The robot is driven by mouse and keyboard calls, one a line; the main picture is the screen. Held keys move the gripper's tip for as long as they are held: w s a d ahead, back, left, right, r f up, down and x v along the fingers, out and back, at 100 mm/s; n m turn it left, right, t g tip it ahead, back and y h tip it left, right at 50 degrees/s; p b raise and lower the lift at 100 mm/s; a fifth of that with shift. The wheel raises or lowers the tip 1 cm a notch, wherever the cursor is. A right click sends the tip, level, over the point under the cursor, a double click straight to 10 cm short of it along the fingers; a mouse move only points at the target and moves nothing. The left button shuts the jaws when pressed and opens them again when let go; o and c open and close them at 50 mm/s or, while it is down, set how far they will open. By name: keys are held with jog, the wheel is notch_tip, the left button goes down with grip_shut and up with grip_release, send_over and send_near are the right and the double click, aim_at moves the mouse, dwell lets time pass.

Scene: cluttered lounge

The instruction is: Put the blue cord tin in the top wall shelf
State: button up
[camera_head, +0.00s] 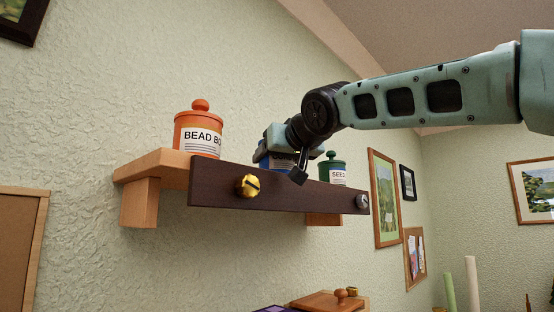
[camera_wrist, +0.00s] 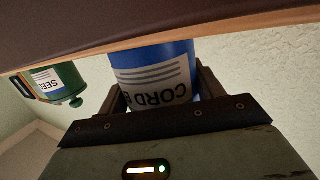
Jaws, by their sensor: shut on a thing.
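The blue cord tin (camera_head: 272,161) is between the fingers of my gripper (camera_head: 284,158), over the middle of the wall shelf (camera_head: 152,166). In the wrist view the blue tin (camera_wrist: 150,72) shows its white "CORD" label upside down. My gripper (camera_wrist: 162,98) is shut on it, with a finger at each side. In the head view the tin's lower part is hidden behind the dark front board (camera_head: 290,195), so I cannot tell whether it touches the shelf. My gripper also partly covers the tin.
An orange bead tin (camera_head: 197,130) stands on the shelf's left part. A green seed tin (camera_head: 332,169) stands close to the right of my gripper; it also shows in the wrist view (camera_wrist: 68,82). A brass knob (camera_head: 248,186) juts from the front board. Pictures (camera_head: 384,197) hang further right.

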jog(key=shift+f, duration=0.1)
jog(key=o, duration=1.2)
jog(key=b+v, duration=0.4)
jog(key=v, duration=0.8)
